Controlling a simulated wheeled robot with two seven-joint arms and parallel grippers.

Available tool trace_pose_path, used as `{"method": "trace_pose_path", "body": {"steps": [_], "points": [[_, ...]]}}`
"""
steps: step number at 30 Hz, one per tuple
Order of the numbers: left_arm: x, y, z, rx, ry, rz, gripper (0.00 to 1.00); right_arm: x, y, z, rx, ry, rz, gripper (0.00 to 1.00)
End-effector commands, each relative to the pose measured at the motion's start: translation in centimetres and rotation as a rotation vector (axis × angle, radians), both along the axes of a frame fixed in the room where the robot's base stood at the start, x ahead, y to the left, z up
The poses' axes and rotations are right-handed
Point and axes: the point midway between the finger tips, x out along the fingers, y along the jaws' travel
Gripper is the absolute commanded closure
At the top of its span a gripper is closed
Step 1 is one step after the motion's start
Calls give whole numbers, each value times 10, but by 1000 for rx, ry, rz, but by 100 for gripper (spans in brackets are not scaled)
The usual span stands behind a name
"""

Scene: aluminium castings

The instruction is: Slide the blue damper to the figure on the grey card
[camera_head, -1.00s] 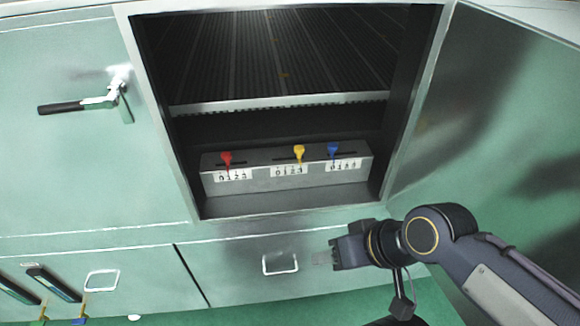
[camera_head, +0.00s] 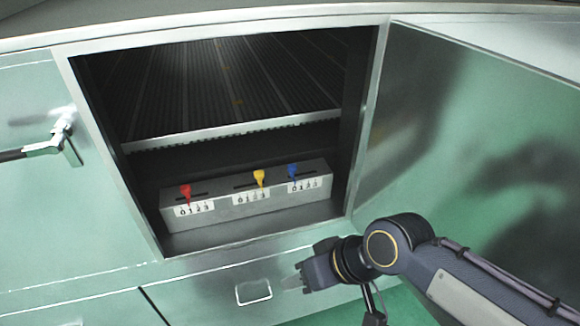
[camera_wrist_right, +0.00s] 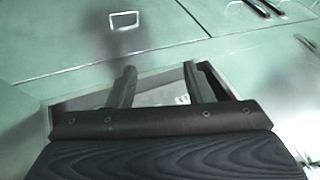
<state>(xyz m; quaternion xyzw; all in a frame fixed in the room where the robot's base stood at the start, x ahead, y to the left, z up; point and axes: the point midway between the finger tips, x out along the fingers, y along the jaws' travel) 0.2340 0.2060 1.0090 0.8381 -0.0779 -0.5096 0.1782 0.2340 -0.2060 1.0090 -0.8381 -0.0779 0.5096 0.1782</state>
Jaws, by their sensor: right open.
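The blue damper (camera_head: 292,171) is a small knob at the left end of the right-hand slot on a grey metal box, with a white number scale below it (camera_head: 310,185). A yellow damper (camera_head: 259,179) and a red damper (camera_head: 186,193) sit on the same box to its left. My right gripper (camera_head: 293,283) is open and empty, in front of the cabinet below the opening, well apart from the blue damper. Its two fingers show spread in the right wrist view (camera_wrist_right: 158,85). No grey card is seen. My left gripper is not in view.
The grey damper box (camera_head: 240,209) stands on the floor of an open cabinet, under a ribbed shelf (camera_head: 230,130). An open green door (camera_head: 480,150) stands at the right. A lever handle (camera_head: 62,135) is at the left, and a drawer pull (camera_head: 254,291) is beside my right gripper.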

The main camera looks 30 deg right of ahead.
Motion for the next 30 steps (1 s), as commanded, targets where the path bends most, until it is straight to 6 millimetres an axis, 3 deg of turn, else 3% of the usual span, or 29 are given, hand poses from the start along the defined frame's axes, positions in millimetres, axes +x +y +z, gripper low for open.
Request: {"method": "trace_pose_path", "body": {"steps": [13, 17, 20, 24, 30], "points": [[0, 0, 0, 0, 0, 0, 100, 1, 0, 1, 1, 2, -2, 54], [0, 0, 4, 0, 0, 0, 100, 15, -10, 12, 19, 43, -42, 54], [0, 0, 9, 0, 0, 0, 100, 44, -28, 28, 37, 120, -128, 54], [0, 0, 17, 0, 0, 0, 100, 106, -64, 43, 18, 252, -329, 54], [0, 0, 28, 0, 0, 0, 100, 198, -108, 47, -121, 351, -665, 54]]}}
